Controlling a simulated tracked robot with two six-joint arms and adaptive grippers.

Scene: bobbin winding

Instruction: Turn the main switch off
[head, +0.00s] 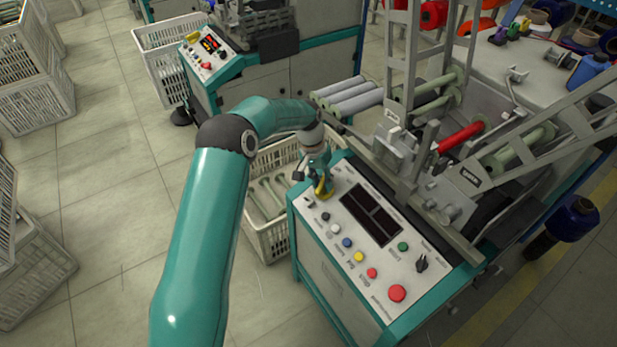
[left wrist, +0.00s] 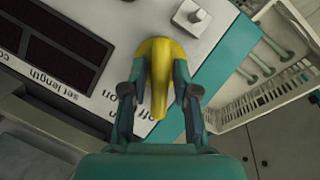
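The main switch is a yellow rotary handle (head: 323,188) at the far left corner of the machine's control panel (head: 335,212). In the left wrist view the yellow handle (left wrist: 160,85) has a rounded head and a narrow grip that points down the picture, toward my gripper. My left gripper (head: 318,172) reaches down over it. In the left wrist view its two fingers (left wrist: 160,85) stand on either side of the handle, with gaps beside the narrow grip. Whether a fingertip touches the rounded head is unclear. Part of the printed on/off label is hidden. My right gripper is not in view.
The panel holds a dark display (head: 370,213), several coloured buttons and a red button (head: 397,293). A crate (head: 268,240) with pale rods stands left of the machine. Winding machinery (head: 430,160) rises behind the panel.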

